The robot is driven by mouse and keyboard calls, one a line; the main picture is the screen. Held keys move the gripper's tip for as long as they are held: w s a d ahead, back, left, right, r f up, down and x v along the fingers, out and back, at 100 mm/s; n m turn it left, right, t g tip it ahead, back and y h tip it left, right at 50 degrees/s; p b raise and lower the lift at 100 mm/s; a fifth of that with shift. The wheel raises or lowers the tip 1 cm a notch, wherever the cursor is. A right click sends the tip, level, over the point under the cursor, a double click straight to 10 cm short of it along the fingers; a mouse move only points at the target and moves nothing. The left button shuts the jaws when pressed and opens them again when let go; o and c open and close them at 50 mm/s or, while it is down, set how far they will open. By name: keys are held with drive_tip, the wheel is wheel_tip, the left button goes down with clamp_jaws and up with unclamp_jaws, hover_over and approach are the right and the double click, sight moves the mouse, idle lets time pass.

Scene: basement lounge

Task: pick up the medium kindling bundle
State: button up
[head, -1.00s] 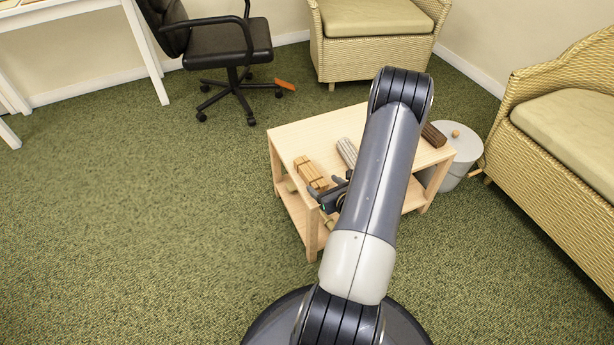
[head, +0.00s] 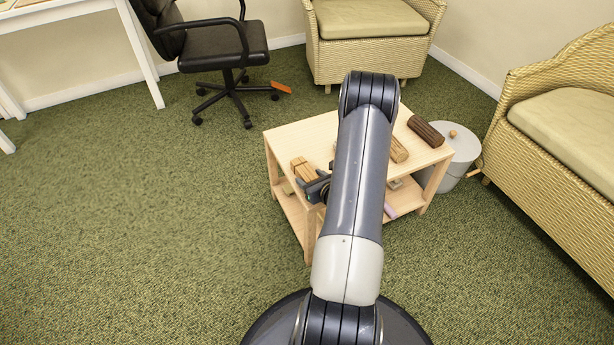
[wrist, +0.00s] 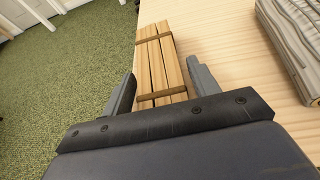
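The kindling bundle (head: 302,168), light wooden sticks bound by two dark bands, lies on the left part of the wooden table's top (head: 290,135). In the wrist view the bundle (wrist: 162,62) runs away from me, its near end between the two fingers. My gripper (wrist: 161,70) is open, one finger on each side of the bundle with gaps visible. In the head view my gripper (head: 318,185) is at the bundle's near end, partly hidden by my arm. I see no other bundle to compare its size with.
A grey log (wrist: 294,45) lies right of the bundle. A brown log (head: 398,149) and a dark log (head: 425,130) lie farther right on the table. A grey bin (head: 458,145) stands beyond the table's right side.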

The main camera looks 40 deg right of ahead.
sight(311, 178)
drive_tip(key=c, duration=0.8)
wheel_tip(311, 178, up, 10)
drive_tip(key=p, duration=0.3)
drive_tip(key=shift+r, duration=0.1)
